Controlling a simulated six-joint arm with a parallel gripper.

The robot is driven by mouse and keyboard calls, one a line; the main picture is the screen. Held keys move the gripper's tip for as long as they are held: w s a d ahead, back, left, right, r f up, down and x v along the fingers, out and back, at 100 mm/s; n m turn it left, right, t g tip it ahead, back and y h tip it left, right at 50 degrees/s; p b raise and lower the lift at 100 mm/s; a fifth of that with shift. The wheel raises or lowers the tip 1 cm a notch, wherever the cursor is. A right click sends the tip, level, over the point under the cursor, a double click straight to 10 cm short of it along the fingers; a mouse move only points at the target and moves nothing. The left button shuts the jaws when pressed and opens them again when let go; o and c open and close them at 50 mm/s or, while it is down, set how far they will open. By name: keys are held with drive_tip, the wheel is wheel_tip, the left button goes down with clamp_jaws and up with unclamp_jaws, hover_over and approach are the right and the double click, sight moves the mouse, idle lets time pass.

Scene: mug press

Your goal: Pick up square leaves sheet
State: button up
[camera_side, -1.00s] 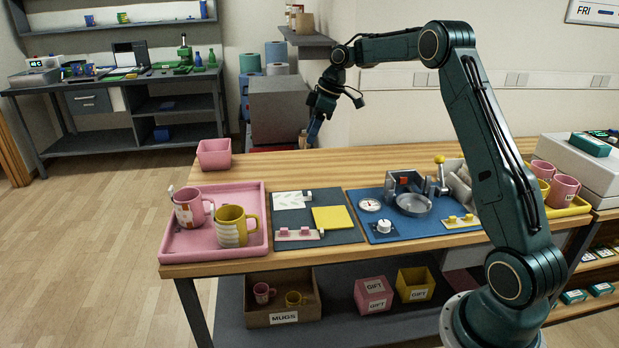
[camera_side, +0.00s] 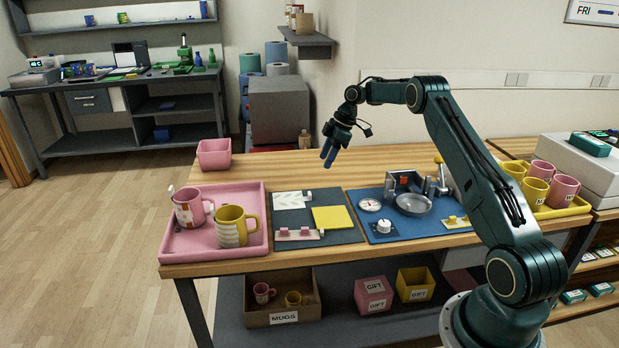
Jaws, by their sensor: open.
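A white sheet with small pale marks that look like leaves (camera_side: 287,200) lies on the dark grey mat (camera_side: 282,219), at its back left. A plain yellow square sheet (camera_side: 332,217) lies on the same mat to its right. My gripper (camera_side: 328,158) with blue fingertips is open and empty. It hangs in the air above the back of the wooden table, beyond and right of the white sheet in the picture, touching nothing.
A pink tray (camera_side: 166,238) with two mugs stands left of the mat. A blue mat (camera_side: 383,232) with a press (camera_side: 413,203), a dial and a knob lies to the right. A pink bin (camera_side: 213,154) stands at the back left.

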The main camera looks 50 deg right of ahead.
hover_over(310, 193)
drive_tip(key=s+d, duration=0.2)
wheel_tip(310, 193, down, 7)
drive_tip(key=shift+w+a+f, duration=0.1)
drive_tip(key=shift+w+f, duration=0.05)
drive_tip(key=shift+f, duration=0.05)
drive_tip(key=shift+x, duration=2.6)
drive_tip(key=c, duration=0.9)
